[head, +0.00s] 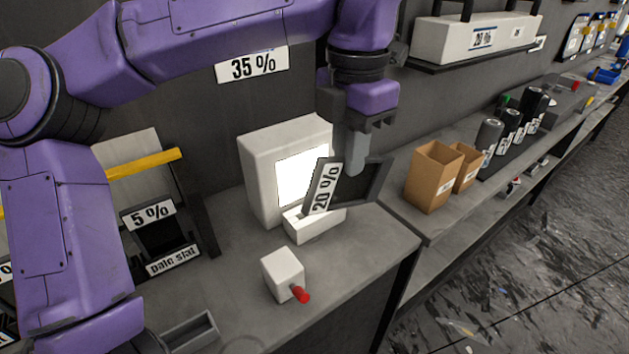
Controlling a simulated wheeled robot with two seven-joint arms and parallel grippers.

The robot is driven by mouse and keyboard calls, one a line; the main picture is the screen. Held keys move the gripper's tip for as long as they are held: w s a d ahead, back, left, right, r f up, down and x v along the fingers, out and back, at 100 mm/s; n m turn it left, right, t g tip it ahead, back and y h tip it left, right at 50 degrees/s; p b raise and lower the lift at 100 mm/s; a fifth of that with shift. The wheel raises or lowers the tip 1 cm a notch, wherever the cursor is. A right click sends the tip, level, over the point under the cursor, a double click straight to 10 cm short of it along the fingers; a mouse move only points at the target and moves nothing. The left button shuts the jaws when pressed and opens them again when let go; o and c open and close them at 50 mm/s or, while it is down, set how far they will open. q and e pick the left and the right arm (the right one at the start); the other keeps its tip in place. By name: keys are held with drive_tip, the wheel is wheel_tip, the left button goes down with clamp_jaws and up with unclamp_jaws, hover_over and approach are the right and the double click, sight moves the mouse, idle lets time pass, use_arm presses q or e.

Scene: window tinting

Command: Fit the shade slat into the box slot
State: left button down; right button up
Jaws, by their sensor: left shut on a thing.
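The shade slat (359,188) is a dark framed pane with a white "20 %" label. My left gripper (356,160) reaches down from above and is shut on the slat's upper part. The slat is tilted and stands in front of the white box (262,165) with its bright lit panel. Its lower edge is over the low white slot block (312,227) at the box's foot. The slot opening is mostly hidden by the slat, so I cannot tell whether the slat is in it or just above. My right gripper is not in view.
A small white block with a red knob (283,275) stands in front on the grey bench. A rack (165,225) marked "5 %" and "pale slat" is at left. Open cardboard boxes (432,180) and dark cans (489,138) stand at right. The bench's front right is clear.

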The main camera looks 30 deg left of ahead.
use_arm(q)
drive_tip(key=w+a+f, duration=0.1)
drive_tip(key=a+f, duration=0.2)
drive_tip(key=w+a+f+p, duration=0.1)
drive_tip(key=a+f, duration=0.3)
drive_tip(key=w+a+f+p, duration=0.1)
drive_tip(key=a+f, duration=0.3)
drive_tip(key=shift+w+f, duration=0.25)
drive_tip(key=shift+w, duration=0.05)
drive_tip(key=shift+d+f, duration=0.1)
drive_tip(key=c, duration=1.1)
unclamp_jaws()
drive_tip(key=shift+f, duration=0.1)
drive_tip(key=shift+c, duration=0.2)
wheel_tip(320, 180, up, 11)
drive_tip(key=w, duration=0.1)
drive_tip(key=shift+f, duration=0.2)
